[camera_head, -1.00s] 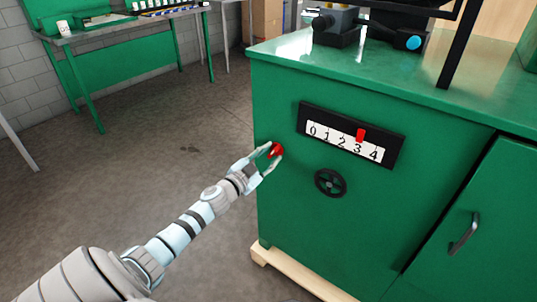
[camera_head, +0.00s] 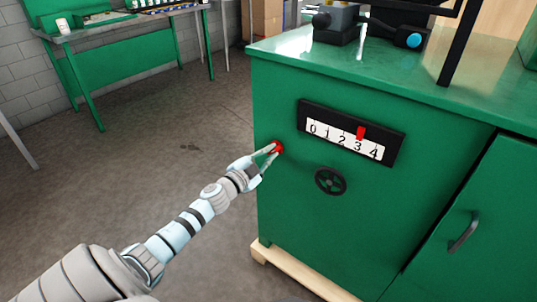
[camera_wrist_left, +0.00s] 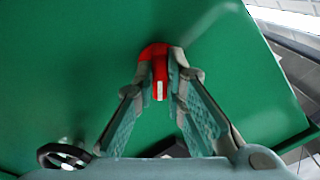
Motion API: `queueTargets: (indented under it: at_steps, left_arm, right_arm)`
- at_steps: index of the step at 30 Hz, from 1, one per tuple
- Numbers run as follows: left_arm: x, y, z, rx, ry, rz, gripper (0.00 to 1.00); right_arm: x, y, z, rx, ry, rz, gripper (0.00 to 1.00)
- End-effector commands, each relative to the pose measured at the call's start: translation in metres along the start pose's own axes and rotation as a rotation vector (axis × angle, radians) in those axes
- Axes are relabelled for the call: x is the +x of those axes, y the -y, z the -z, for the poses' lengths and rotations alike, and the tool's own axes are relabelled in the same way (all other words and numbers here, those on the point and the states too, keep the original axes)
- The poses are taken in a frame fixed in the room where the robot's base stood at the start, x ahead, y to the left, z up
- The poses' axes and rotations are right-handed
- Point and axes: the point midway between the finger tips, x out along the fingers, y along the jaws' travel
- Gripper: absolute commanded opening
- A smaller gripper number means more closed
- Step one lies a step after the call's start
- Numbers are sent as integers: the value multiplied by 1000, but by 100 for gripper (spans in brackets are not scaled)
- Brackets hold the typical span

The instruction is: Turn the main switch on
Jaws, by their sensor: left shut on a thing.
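The main switch is a small red knob (camera_head: 278,147) on the left part of the green cabinet's front (camera_head: 300,215). My left gripper (camera_head: 270,150) is at the knob, its fingers closed on the knob's sides. In the left wrist view the red knob (camera_wrist_left: 158,62) shows between the two fingertips (camera_wrist_left: 160,78), with a pale mark on its grip. The fingers partly hide it. My right gripper is not in view.
A black-framed scale (camera_head: 350,134) numbered 0 to 4 has a red pointer near 3. A black handwheel (camera_head: 330,181) sits below it, right of my left gripper. A machine (camera_head: 337,22) stands on the cabinet top. Open floor (camera_head: 130,170) lies to the left.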

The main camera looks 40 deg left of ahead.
Motion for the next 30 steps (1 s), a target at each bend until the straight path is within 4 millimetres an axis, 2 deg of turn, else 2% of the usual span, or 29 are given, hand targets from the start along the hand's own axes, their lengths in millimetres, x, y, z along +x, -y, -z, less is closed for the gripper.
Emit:
queueTargets:
  at_steps: [18,30]
  left_arm:
    - [0,1,0,557,0,0,0]
    - [0,1,0,757,1,-1,0]
  right_arm:
    - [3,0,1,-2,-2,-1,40]
    - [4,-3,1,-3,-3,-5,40]
